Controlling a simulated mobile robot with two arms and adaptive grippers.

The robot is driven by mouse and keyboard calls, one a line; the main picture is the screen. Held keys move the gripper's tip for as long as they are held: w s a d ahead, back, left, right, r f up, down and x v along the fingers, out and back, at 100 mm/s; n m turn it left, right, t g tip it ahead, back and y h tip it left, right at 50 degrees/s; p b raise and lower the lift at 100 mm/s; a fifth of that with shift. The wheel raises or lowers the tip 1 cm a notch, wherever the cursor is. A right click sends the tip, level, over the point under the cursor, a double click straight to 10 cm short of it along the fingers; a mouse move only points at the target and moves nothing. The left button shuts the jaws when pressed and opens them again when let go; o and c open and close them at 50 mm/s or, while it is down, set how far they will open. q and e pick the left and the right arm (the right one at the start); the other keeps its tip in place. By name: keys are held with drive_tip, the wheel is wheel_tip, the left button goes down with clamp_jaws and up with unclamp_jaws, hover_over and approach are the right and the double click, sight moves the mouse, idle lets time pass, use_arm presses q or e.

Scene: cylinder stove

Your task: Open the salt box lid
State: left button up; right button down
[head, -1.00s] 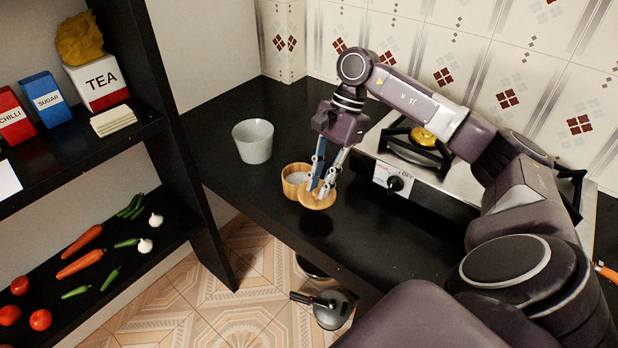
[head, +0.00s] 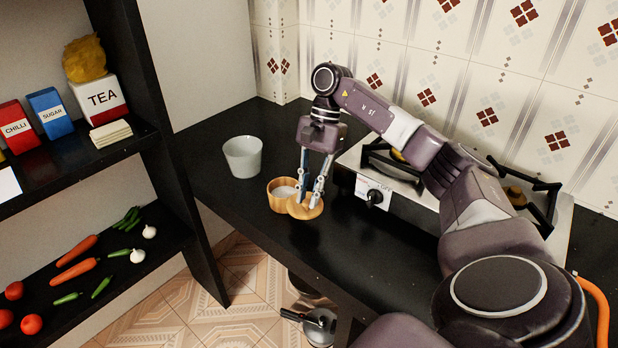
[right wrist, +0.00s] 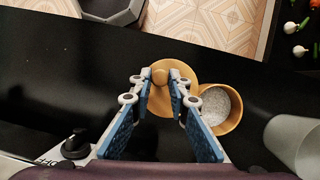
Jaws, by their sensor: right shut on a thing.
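The salt box is a round wooden pot (head: 275,203) on the black counter, and its top is uncovered, showing white salt inside. It also shows in the right wrist view (right wrist: 236,117). The round wooden lid (head: 296,211) is off the opening, beside the box and slightly in front of it. My right gripper (head: 308,199) is shut on the lid's knob, seen between the fingertips in the right wrist view (right wrist: 160,77). I cannot tell whether the lid touches the counter or the box's side. My left gripper is not in view.
A pale cup (head: 243,158) stands behind the box to the left. The gas stove (head: 372,190) is to the right, with my right arm over it. Shelves (head: 160,160) with spice boxes and vegetables stand at left. The counter in front of the stove is clear.

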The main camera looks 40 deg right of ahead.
drive_tip(key=c, duration=1.8)
unclamp_jaws()
drive_tip(key=shift+v, duration=6)
drive_tip(key=shift+w, duration=0.1)
